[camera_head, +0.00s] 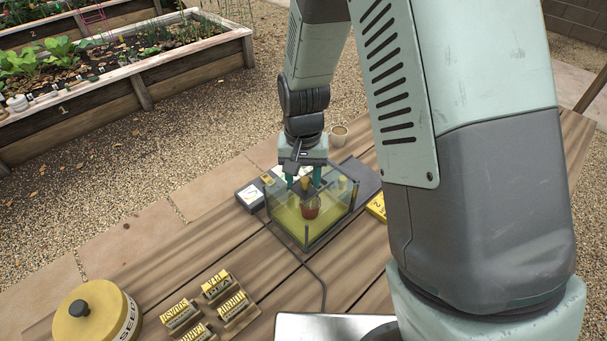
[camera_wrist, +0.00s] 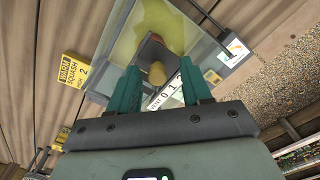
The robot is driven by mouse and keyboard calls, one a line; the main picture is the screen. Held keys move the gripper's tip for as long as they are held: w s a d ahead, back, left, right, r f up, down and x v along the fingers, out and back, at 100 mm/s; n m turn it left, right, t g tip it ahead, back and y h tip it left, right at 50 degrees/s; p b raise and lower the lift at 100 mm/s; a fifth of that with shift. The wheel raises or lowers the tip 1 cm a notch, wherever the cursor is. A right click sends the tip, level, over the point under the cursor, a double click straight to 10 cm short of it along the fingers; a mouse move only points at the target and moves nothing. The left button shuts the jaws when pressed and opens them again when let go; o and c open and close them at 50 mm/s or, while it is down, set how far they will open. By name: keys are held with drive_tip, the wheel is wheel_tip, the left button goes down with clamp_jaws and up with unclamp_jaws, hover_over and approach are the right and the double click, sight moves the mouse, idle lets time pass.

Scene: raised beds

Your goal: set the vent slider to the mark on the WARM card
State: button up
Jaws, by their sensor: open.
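The vent scale (camera_wrist: 166,93) is a white strip on a clear-walled box, with "VENT", 0 and 1 readable; the rest is hidden by my gripper. A yellowish knob (camera_wrist: 157,74), which looks like the slider, shows between my fingers in the wrist view. My gripper (camera_wrist: 160,67) is open, its teal fingers either side of the knob in the picture; I cannot tell contact. In the head view my gripper (camera_head: 303,181) points down over the box. The yellow WARM card (camera_wrist: 72,72) reads "WARM SQUASH" and a 2; it shows partly in the head view (camera_head: 376,207).
The clear box (camera_head: 285,225) has a yellow-green floor and a terracotta pot (camera_head: 311,209) inside. Labelled blocks (camera_head: 218,287) and a yellow seed tin (camera_head: 88,318) stand front left. A small pot (camera_head: 339,135) stands behind. A cable (camera_head: 310,268) crosses the planks.

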wheel_tip(320, 180, up, 11)
idle(0.5)
idle(0.3)
wheel_tip(320, 180, up, 12)
drive_tip(key=t, duration=0.2)
hover_over(303, 181)
drive_tip(key=s+d, duration=0.6)
drive_tip(key=d, duration=0.1)
drive_tip(key=s+d+r+t, duration=0.1)
drive_tip(key=s+d+r, duration=0.2)
drive_tip(key=s, duration=0.3)
drive_tip(key=s+d+r+t, duration=0.2)
drive_tip(key=s+d+r, duration=0.1)
drive_tip(key=s, duration=0.4)
drive_tip(key=shift+r+t, duration=0.25)
drive_tip(key=shift+t, duration=0.05)
